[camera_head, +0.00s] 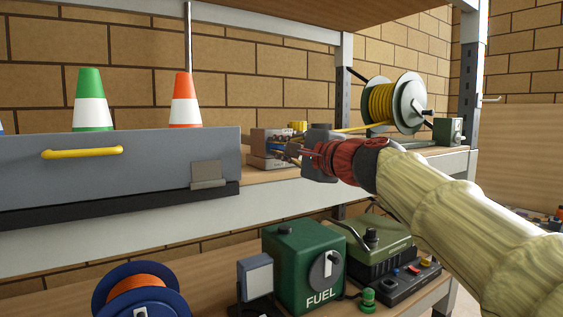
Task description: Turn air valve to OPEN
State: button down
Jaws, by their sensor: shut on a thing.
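The air valve (297,126) seems to be the small brass-yellow fitting by a brownish block on the upper shelf, in the middle of the head view. A small blue part (276,146), perhaps its handle, shows at my fingertips. My gripper (286,150) reaches in from the right, with its fingers shut on this blue part as far as I can tell. The fingers and wrist hide much of the valve, and I cannot read any OPEN mark or the handle's exact angle.
A grey drawer box (130,165) with a yellow handle fills the shelf's left, with cones behind. A yellow hose reel (382,103) stands right of my gripper. Below are a green FUEL box (303,266), an olive device (377,244) and an orange cord reel (137,285).

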jog(key=shift+f+n+b, duration=0.35)
jog(key=shift+n+b, duration=0.6)
jog(key=shift+n, duration=0.05)
jog(key=c, duration=1.8)
grip_release()
jog(key=shift+r, duration=0.1)
jog(key=shift+c, duration=0.2)
jog(key=v, duration=1.2)
